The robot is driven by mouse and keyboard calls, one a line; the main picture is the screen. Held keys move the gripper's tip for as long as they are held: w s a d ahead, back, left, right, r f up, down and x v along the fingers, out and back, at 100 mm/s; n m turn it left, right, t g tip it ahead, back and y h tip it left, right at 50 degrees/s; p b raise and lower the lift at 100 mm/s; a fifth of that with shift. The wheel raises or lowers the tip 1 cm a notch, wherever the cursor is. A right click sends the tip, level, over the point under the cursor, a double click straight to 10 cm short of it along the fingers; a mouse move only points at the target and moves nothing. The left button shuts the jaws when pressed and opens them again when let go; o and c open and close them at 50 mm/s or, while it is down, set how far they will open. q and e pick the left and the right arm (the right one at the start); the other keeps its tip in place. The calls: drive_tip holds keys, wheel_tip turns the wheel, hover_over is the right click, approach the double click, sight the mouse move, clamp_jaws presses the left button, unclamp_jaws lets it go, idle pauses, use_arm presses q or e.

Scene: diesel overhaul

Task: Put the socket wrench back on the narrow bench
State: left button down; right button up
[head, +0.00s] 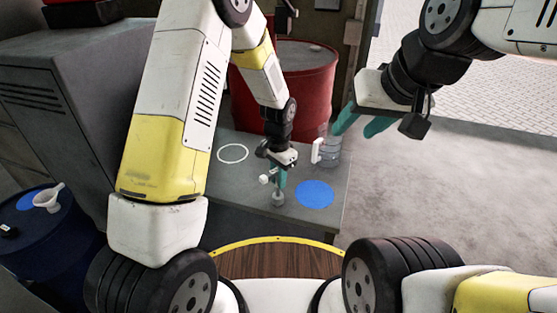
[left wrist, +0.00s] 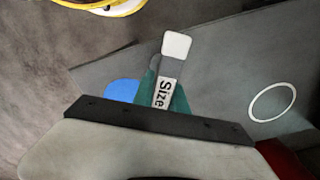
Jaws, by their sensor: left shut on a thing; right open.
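The narrow bench (head: 243,180) is grey, with a white ring (head: 218,155) and a blue disc (head: 314,194) marked on its top. My left gripper (head: 278,178) points down over the bench, between the ring and the disc. It is shut on the socket wrench (head: 278,199), whose round lower end hangs close to the bench top; I cannot tell if it touches. In the left wrist view the wrench (left wrist: 174,65) shows a pale end and a "Size" label between the teal fingers. My right gripper (head: 362,124) is open at the upper right, near the bench's far right corner.
A clear jug (head: 331,152) with a white handle stands at the bench's right end. A red drum (head: 305,85) is behind the bench. A grey cabinet (head: 60,120) and a blue drum (head: 50,245) with a white funnel (head: 47,198) are at left. The floor at right is clear.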

use_arm(q)
drive_tip(key=shift+f, duration=0.4)
drive_tip(key=c, duration=0.7)
unclamp_jaws()
drive_tip(key=shift+r, duration=4.45)
